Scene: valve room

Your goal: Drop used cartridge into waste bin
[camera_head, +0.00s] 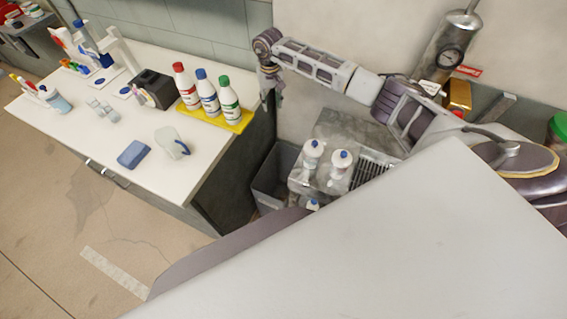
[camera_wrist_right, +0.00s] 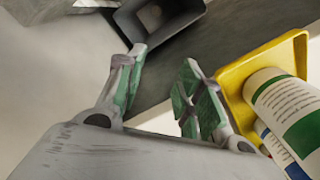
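My right gripper (camera_head: 273,97) points down beside the bench's right end, above and apart from the grey waste bin (camera_head: 265,182) on the floor. In the right wrist view its green-padded fingers (camera_wrist_right: 165,75) stand apart with nothing between them. The bin (camera_wrist_right: 128,22) shows at the top of that view, with small brownish shapes inside; I cannot tell whether one is the used cartridge. Two white, blue-capped cartridge-like units (camera_head: 341,168) stand upright on a grey stand to the right of the bin. My left gripper is not in view.
A white-topped bench (camera_head: 95,140) fills the left. A yellow tray (camera_head: 232,124) with three capped bottles stands at its right end, close to my right gripper, also in the right wrist view (camera_wrist_right: 236,80). A blue sponge (camera_head: 133,154) and clear beaker (camera_head: 172,143) lie nearer its front.

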